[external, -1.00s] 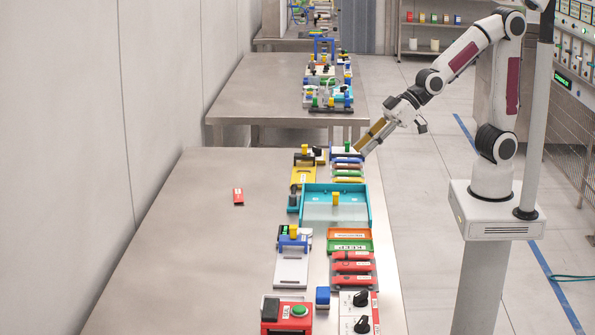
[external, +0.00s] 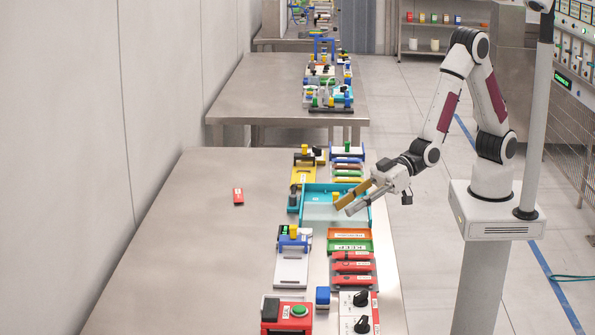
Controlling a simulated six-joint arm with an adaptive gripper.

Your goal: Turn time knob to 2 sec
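Two black knobs sit on a white panel at the near right end of the table: an upper knob (external: 361,299) and a lower knob (external: 362,324). Their labels are too small to read, so I cannot tell which is the time knob or where each points. My gripper (external: 342,206) is over the right side of the teal tray, well beyond the knobs and apart from them. Its two fingers are spread with a gap between them, and it holds nothing visible.
The teal tray (external: 306,212) has raised walls. Red pieces (external: 352,268) lie on a rack between the tray and the knob panel. A red box with a green button (external: 299,310) and a blue block (external: 322,296) stand left of the knobs. The table's left side (external: 190,270) is mostly clear.

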